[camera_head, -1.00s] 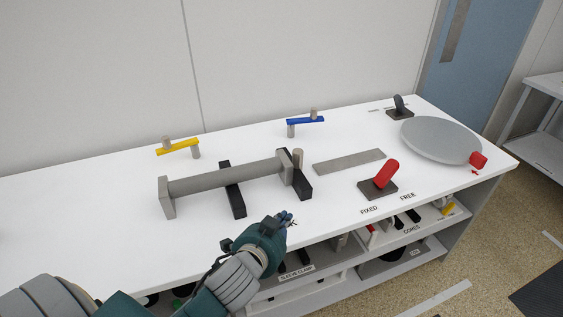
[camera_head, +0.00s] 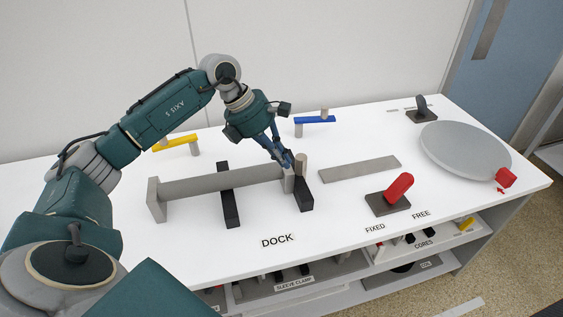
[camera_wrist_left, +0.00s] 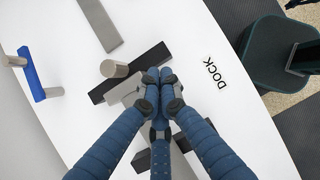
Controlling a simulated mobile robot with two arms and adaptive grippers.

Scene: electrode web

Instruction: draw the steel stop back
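A grey-tan upright peg (camera_head: 301,163) stands at the far end of a black bar (camera_head: 304,195); it also shows in the left wrist view (camera_wrist_left: 113,68). A grey end block (camera_head: 288,181) sits beside it, at the right end of the grey roller (camera_head: 222,180). I cannot tell which of the two is the steel stop. My left gripper (camera_head: 285,161) points down just left of the peg, above the end block. In the left wrist view its blue fingertips (camera_wrist_left: 158,76) are together, apart from the peg and partly hiding the grey block. My right gripper is not in view.
A yellow arm (camera_head: 175,143) and a blue arm (camera_head: 315,120) stand behind the roller. A grey flat strip (camera_head: 360,169), a red lever (camera_head: 398,187) and a grey disc (camera_head: 465,150) lie to the right. The tabletop around the DOCK label (camera_head: 277,240) is clear.

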